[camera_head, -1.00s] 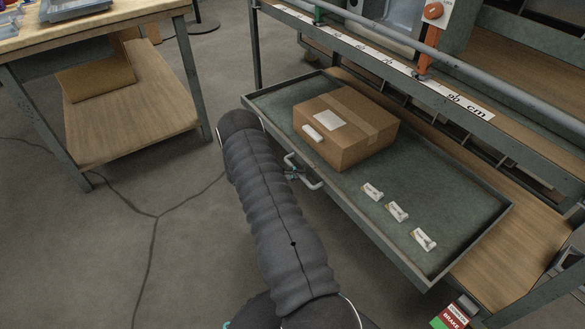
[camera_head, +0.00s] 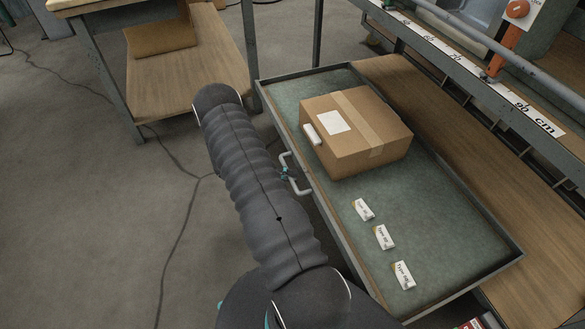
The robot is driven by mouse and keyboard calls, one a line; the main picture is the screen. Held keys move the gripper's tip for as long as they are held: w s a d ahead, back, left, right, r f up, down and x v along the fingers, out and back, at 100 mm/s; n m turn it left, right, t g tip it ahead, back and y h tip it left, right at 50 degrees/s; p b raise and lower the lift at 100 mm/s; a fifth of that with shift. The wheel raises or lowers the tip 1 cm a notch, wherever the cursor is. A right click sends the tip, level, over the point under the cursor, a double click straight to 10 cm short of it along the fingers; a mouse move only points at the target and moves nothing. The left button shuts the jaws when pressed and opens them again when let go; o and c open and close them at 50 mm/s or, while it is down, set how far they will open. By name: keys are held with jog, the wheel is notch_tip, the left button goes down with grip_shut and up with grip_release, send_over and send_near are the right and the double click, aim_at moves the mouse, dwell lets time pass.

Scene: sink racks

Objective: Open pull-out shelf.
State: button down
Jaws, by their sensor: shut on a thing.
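The pull-out shelf (camera_head: 432,200) is a shallow green-grey tray with a raised rim, extended well out from the workbench frame on the right. A white bar handle (camera_head: 298,187) sits on its front edge, facing my arm. My gripper (camera_head: 286,172) is at that handle and shut on it; my dark ribbed arm hides most of the gripper, and only a small teal part shows. A cardboard box (camera_head: 358,132) with a white label and several small white labelled packets (camera_head: 384,237) rest on the shelf.
A wooden bench shelf (camera_head: 460,140) lies behind the tray, under a rail with a centimetre scale (camera_head: 520,106). A second table with a lower wooden shelf (camera_head: 190,66) stands at upper left. Cables lie on the open grey floor (camera_head: 80,220) at left.

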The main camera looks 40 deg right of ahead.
jog(key=shift+w+a, duration=0.1)
jog(key=shift+a, duration=0.05)
jog(key=c, duration=1.1)
grip_release()
jog(key=shift+c, duration=0.2)
jog(key=v, duration=1.1)
jog(key=shift+w+a, duration=0.2)
jog(key=shift+w, duration=0.2)
